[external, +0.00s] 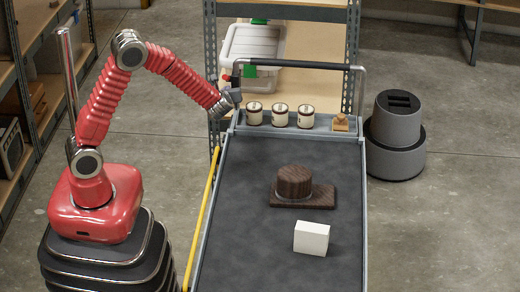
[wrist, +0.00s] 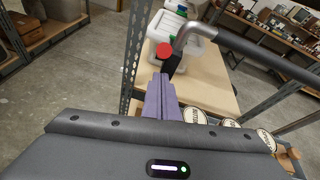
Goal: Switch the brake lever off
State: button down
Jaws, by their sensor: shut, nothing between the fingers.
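The brake lever, a black part with a red round knob (wrist: 164,49), sits at the left post of the cart's push handle in the wrist view. In the external view its red knob (external: 226,77) is small, just left of that post. My gripper (wrist: 161,77) has purple fingers pressed together with nothing between them. The fingertips are just below the knob, close to the black part; I cannot tell if they touch. In the external view my gripper (external: 236,92) is at the cart's far left corner, partly hidden by my wrist. The lever's setting is unclear.
The cart (external: 240,200) carries a dark wooden block with a round top (external: 293,182) and a white box (external: 311,238). Several labelled jars (external: 280,115) and a wooden stamp (external: 340,122) stand in its end tray. The handle (external: 300,64) arches above. Shelving stands behind.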

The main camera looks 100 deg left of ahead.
jog(key=shift+s+a+r, duration=0.15)
jog(key=shift+a+r, duration=0.3)
jog(key=shift+r, duration=0.25)
